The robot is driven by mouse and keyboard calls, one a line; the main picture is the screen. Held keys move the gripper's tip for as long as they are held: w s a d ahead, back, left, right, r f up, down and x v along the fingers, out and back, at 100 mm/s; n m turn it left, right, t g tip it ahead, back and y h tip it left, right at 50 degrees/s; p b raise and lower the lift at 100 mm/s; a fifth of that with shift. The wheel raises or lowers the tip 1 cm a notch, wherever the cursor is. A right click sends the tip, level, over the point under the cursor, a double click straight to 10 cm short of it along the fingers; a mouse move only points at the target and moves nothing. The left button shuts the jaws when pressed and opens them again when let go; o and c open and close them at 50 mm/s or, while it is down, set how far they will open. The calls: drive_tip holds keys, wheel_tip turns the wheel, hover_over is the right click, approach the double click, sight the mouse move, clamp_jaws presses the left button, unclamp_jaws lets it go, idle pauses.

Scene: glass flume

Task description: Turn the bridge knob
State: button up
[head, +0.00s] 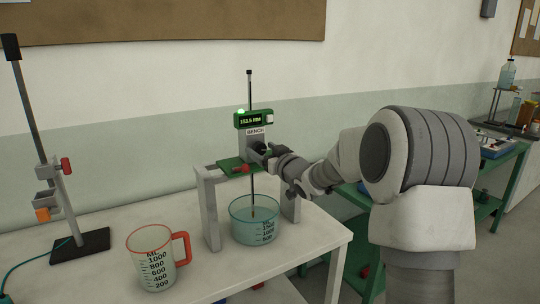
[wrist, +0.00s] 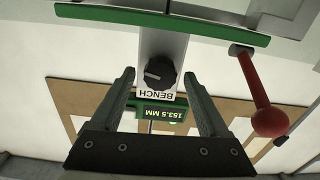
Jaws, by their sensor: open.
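The bridge knob (wrist: 160,72) is a round black knob with a pale pointer mark, on a grey upright post labelled BENCH (wrist: 155,94). In the wrist view, which is upside down, it sits between the fingertips of my gripper (wrist: 158,80). The fingers are open, with a gap on each side of the knob. In the head view my gripper (head: 270,153) reaches the post from the right and mostly hides the knob. A green display (head: 253,119) above the label shows about 153.5 MM, and it also shows in the wrist view (wrist: 161,112).
A red-ended lever (wrist: 268,120) sticks out beside the post. The grey bridge (head: 209,215) stands over a glass beaker (head: 254,231) with a thin rod down into it. A red-rimmed measuring jug (head: 151,270) and a clamp stand (head: 80,243) are to the left.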

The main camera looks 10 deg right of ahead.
drive_tip(key=v, duration=1.7)
drive_tip(key=shift+s, duration=0.15)
drive_tip(key=shift+r, duration=0.15)
